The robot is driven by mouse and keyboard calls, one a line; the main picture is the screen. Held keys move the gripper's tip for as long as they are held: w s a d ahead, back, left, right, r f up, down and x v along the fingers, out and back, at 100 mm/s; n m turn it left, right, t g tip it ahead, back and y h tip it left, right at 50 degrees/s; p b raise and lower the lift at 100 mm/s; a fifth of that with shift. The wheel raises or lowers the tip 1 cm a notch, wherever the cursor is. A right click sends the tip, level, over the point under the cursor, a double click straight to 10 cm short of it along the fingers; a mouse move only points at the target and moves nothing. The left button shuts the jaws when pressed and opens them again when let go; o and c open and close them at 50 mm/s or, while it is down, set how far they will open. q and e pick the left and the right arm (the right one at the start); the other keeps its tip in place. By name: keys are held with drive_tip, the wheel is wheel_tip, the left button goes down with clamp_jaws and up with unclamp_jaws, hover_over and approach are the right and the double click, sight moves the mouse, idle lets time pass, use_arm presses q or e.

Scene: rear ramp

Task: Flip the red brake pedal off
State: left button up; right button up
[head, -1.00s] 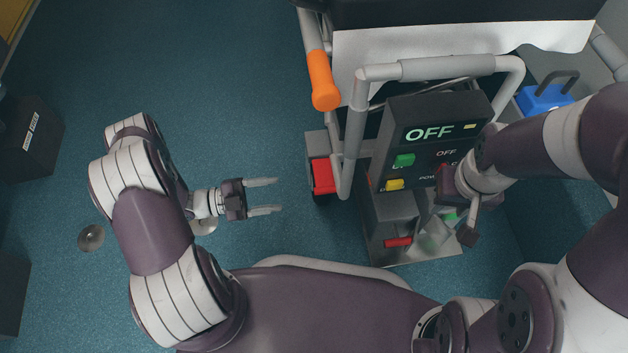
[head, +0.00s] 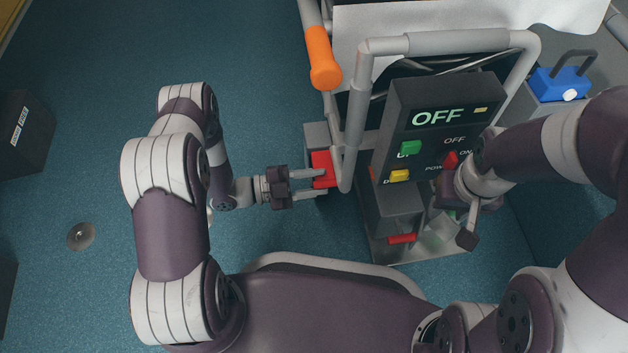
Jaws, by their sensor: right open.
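A red pedal-like block (head: 322,166) sits low on the left side of the cart's grey tube frame, beside the upright tube. My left gripper (head: 318,183) is open, its two fingers pointing right. Its fingertips are at the left and lower edge of the red block; I cannot tell whether they touch it. A second, smaller red bar (head: 402,239) is low under the control box. My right gripper (head: 468,215) is open in front of the control box's lower right, partly hidden by its own wrist. The box's display (head: 437,117) reads OFF.
The control box (head: 390,110) has a green button (head: 410,148), a yellow button (head: 399,175) and a red power switch (head: 451,160). An orange handle grip (head: 322,58) is above the red block. A blue box (head: 558,84) is at right. Floor at left is mostly clear.

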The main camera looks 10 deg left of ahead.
use_arm(q)
clamp_jaws()
wheel_tip(320, 180, up, 2)
drive_tip(key=n+p, duration=0.1)
drive_tip(key=p, duration=0.1)
drive_tip(key=n+p, duration=0.2)
drive_tip(key=shift+w+r, duration=0.15)
drive_tip(key=shift+r, duration=0.1)
drive_tip(key=shift+w+a+r+n+p, duration=0.1)
drive_tip(key=shift+w+r+n+p, duration=0.2)
drive_tip(key=shift+n+p, duration=0.45)
drive_tip(key=shift+w+a+r+n+p, duration=0.1)
drive_tip(key=shift+r+n+p, duration=0.3)
drive_tip(key=shift+n+p, duration=0.35)
drive_tip(key=o, duration=0.6)
unclamp_jaws()
drive_tip(key=shift+o, duration=0.2)
